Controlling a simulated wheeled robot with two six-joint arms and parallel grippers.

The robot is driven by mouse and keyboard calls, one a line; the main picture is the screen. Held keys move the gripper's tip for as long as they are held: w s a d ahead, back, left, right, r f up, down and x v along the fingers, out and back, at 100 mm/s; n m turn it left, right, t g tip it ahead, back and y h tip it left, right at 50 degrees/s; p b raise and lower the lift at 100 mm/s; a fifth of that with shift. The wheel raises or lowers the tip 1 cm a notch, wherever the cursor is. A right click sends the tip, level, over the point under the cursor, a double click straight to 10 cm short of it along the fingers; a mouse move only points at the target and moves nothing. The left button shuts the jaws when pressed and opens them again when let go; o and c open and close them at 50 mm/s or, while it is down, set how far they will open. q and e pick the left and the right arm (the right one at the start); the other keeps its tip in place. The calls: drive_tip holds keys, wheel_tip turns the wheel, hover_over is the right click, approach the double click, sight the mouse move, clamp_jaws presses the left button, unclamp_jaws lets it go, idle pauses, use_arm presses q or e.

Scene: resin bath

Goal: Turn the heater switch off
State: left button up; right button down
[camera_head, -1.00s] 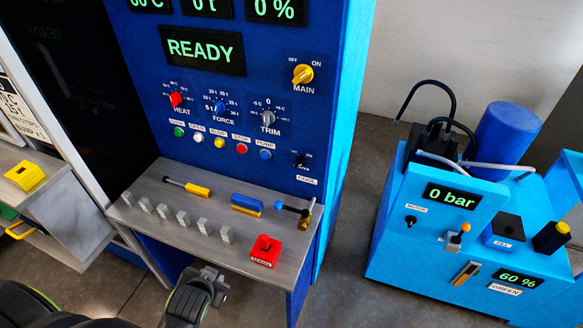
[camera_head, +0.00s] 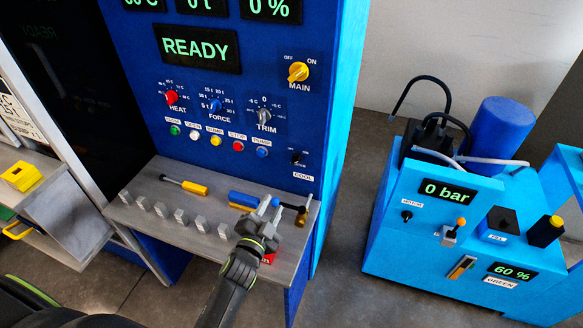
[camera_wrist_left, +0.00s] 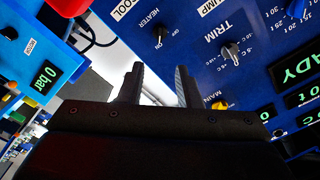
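The heater switch (camera_head: 297,158) is a small black switch low on the right of the blue press panel, above the COOL label. It also shows in the left wrist view (camera_wrist_left: 160,34), beside the HEATER and ON lettering. Its exact setting is too small to tell. My left gripper (camera_head: 271,204) is over the right part of the grey shelf, below the switch and apart from it. In the left wrist view its two fingers (camera_wrist_left: 158,78) are spread with nothing between them. My right gripper is not in view.
The shelf (camera_head: 140,222) holds several grey blocks, a yellow-handled tool (camera_head: 190,187), a blue-and-yellow item (camera_head: 243,199) and a hammer-like tool (camera_head: 302,211). The yellow MAIN knob (camera_head: 298,72) is above the switch. A light-blue pump unit (camera_head: 390,240) stands right.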

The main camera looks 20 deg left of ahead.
sight(293, 164)
use_arm(q)
drive_tip(key=shift+w+d+b, duration=0.15)
drive_tip(key=shift+w+b, duration=1.65)
drive_tip(key=shift+w, duration=2.3)
drive_tip(key=shift+w+d+b, duration=0.1)
drive_tip(key=shift+w+b, duration=1.65)
drive_tip(key=shift+w, duration=2.3)
clamp_jaws()
